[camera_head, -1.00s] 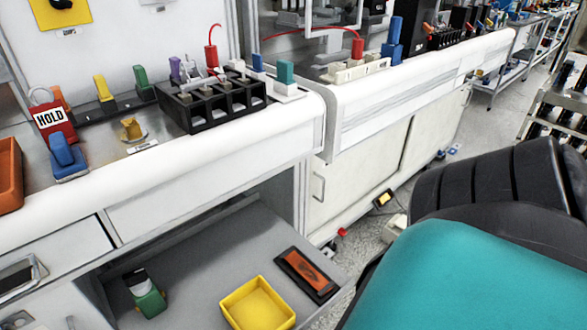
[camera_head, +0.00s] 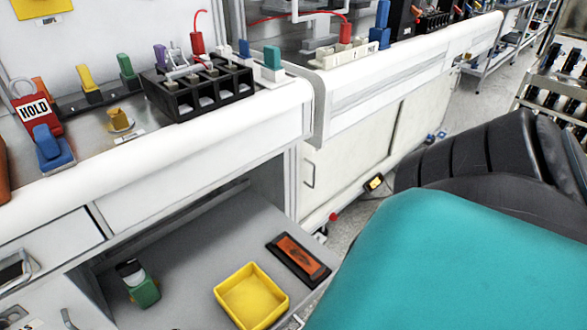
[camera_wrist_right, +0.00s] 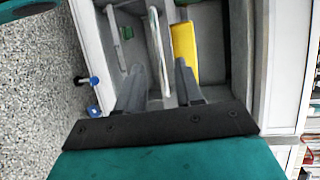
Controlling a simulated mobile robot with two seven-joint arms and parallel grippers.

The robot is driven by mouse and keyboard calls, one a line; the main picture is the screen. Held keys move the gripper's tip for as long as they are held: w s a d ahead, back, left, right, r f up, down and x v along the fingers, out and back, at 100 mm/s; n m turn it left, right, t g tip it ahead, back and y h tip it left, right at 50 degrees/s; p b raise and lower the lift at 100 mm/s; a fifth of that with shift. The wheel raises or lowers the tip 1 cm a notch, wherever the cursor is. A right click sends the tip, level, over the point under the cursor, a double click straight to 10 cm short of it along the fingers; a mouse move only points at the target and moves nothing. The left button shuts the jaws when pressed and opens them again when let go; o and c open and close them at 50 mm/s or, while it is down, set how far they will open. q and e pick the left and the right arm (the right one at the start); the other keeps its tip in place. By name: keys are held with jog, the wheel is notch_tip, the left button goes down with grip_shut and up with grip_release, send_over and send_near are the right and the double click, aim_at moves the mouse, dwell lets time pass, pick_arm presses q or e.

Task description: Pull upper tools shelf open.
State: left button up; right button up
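The grey shelf (camera_head: 190,265) shows under the bench in the head view, carrying a yellow tray (camera_head: 268,302), a green item (camera_head: 145,291) and an orange-and-black item (camera_head: 299,259). In the right wrist view, a pale handle bar (camera_wrist_right: 156,45) runs between the two fingers of my right gripper (camera_wrist_right: 159,68). The fingers stand apart, with gaps visible on both sides of the bar. My left gripper is out of view.
The white bench edge (camera_head: 175,150) overhangs the shelf. A black terminal block (camera_head: 200,92) and a red HOLD tag (camera_head: 36,112) are on the bench. A white cabinet (camera_head: 355,165) stands to the right. Speckled floor (camera_wrist_right: 40,110) is clear at left in the wrist view.

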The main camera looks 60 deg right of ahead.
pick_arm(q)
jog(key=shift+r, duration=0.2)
pick_arm(e)
jog(key=v, duration=0.8)
jog(key=shift+s, duration=0.2)
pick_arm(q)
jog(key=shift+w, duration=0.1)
pick_arm(e)
jog(key=shift+w+r, duration=0.1)
pick_arm(q)
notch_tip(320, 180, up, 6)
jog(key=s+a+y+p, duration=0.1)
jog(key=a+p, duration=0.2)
jog(key=p, duration=0.8)
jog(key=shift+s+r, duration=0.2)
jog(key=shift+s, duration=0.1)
pick_arm(e)
jog(key=w+a+r+n+g, duration=0.1)
jog(key=w+a+r+n, duration=0.1)
jog(key=w+r+n, duration=0.2)
jog(key=w+a+r+n+g, duration=0.2)
jog(key=w+r+n, duration=0.3)
jog(key=w+n, duration=0.4)
jog(key=w+a+r+n+g, duration=0.2)
jog(key=w+n, duration=0.4)
jog(key=w, duration=0.4)
notch_tip(320, 180, up, 3)
jog(key=shift+w+a+f+n+h, duration=0.2)
jog(key=shift+w+a+n+h, duration=0.15)
jog(key=shift+a, duration=0.5)
